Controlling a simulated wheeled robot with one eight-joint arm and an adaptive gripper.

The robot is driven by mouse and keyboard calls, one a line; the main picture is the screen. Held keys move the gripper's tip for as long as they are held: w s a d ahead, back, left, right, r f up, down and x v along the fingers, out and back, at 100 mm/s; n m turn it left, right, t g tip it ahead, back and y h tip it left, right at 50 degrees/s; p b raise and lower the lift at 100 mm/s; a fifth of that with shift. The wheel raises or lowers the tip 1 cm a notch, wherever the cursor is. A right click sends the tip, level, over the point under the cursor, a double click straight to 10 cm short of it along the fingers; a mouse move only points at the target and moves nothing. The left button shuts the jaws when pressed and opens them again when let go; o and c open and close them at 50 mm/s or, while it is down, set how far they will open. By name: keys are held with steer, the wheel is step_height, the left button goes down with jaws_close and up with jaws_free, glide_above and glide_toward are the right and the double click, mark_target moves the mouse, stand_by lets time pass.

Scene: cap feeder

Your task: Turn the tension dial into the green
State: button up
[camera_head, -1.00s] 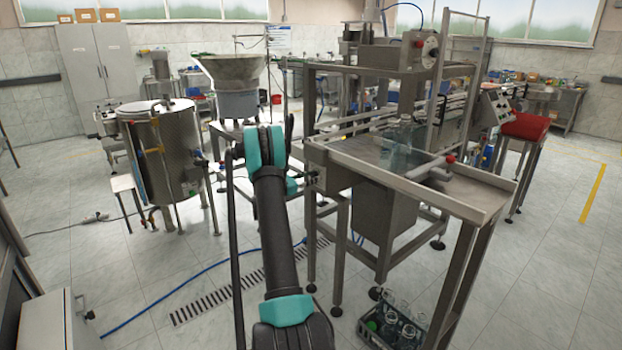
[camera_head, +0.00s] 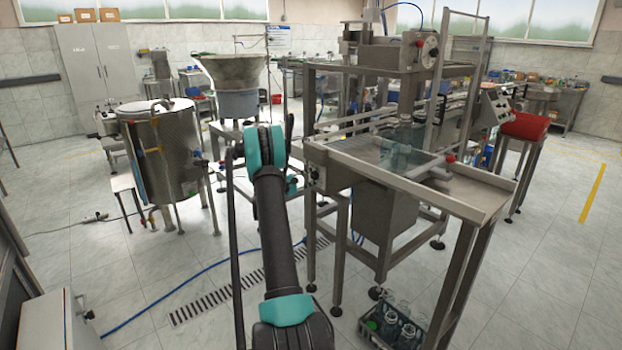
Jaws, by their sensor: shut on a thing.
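My arm reaches up the middle of the view, and its far part bends down behind the teal joint, beside the left edge of the steel machine table (camera_head: 460,197). My gripper's fingers are hidden there, and I cannot see what is between them. A small dark round fitting (camera_head: 315,173) shows on the left side of the table frame, close to the end of my arm. I cannot tell whether it is the tension dial. No green zone can be made out on it. A round plate (camera_head: 430,46) sits high on the machine, well away from my arm.
A steel tank (camera_head: 165,165) stands at the left, and a hopper (camera_head: 236,72) stands behind my arm. A crate of bottles (camera_head: 398,328) is on the floor below the table. A blue hose (camera_head: 165,302) and a drain grate (camera_head: 240,292) cross the floor.

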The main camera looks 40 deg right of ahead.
steer(key=m, duration=0.6)
steer(key=shift+s+f, duration=0.1)
steer(key=m, duration=0.6)
steer(key=shift+f+m, duration=0.1)
steer(key=shift+m, duration=0.2)
stand_by(0.3)
steer(key=o, duration=1.2)
steer(key=shift+c, duration=0.2)
steer(key=a, duration=1.2)
steer(key=shift+s, duration=0.4)
